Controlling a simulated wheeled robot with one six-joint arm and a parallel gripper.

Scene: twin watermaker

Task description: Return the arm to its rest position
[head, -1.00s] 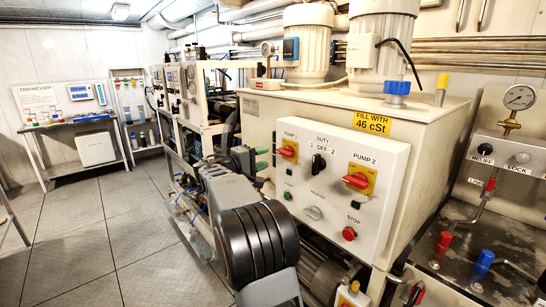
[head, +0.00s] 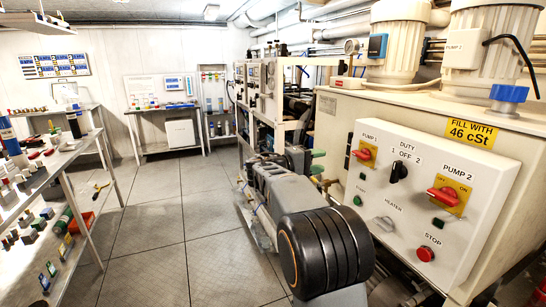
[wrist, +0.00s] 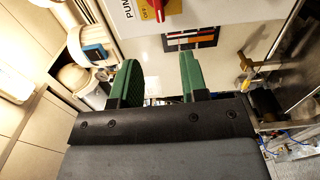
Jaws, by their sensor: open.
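My arm (head: 325,245) is folded low in front of the pump cabinet in the head view, with its dark rounded joint nearest the camera. My gripper (head: 317,162) is beyond that joint, its green fingers just left of the control panel. In the wrist view the two green fingers of my gripper (wrist: 160,78) stand apart with nothing between them. The cabinet's face shows past the fingertips, turned sideways. The arm hides part of the cabinet's lower front.
The control panel (head: 420,195) has red switches and a red stop button (head: 425,253). A shelf with bottles and small parts (head: 60,165) stands at the left.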

